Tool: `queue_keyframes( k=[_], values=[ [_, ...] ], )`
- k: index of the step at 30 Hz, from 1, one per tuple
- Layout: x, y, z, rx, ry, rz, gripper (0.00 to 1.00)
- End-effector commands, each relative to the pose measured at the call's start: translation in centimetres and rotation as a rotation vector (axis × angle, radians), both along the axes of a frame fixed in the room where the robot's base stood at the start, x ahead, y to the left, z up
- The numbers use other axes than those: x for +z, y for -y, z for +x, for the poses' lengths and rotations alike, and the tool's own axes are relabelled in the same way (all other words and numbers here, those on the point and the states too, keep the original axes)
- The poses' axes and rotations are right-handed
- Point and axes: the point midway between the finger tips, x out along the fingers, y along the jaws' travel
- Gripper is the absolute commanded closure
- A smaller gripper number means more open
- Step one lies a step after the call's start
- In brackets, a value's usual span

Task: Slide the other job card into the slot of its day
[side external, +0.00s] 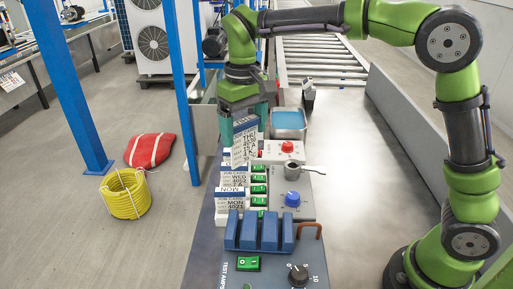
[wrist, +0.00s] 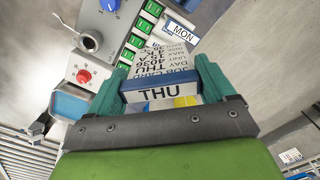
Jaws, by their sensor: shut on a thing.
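My gripper (wrist: 163,92) is shut on the THU job card (wrist: 172,62). The blue-edged top of the card, marked THU, lies between the green fingers. In the side view my gripper (side external: 240,122) holds this THU card (side external: 243,148) tilted, above the row of cards. The MON card's top label (wrist: 181,31) also shows in the wrist view. The slot openings, and whether the held card's lower edge touches anything, cannot be told.
A blue-filled tray (side external: 288,122) stands behind. Blue blocks (side external: 260,232) sit in front. Bench space to the right is clear.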

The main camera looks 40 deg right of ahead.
Motion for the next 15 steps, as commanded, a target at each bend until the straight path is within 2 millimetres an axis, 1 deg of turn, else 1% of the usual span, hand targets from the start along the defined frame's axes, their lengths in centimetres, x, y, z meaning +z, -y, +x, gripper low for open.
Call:
queue_keyframes(
  k=[1, 3, 6, 10, 12, 15],
  values=[
    [-0.3, 0.7, 2.1, -0.113, -0.003, -0.003, 0.46],
    [-0.5, 1.7, 4.3, -0.261, -0.003, -0.007, 0.46],
    [-0.9, 2.9, 6.9, -0.445, -0.002, -0.011, 0.46],
    [-1.4, 4.1, 9.1, -0.617, 0.002, -0.016, 0.46],
    [-1.5, 4.6, 9.8, -0.675, 0.003, -0.017, 0.46],
    [-1.7, 4.9, 10.3, -0.723, 0.005, -0.017, 0.46]
  ],
)
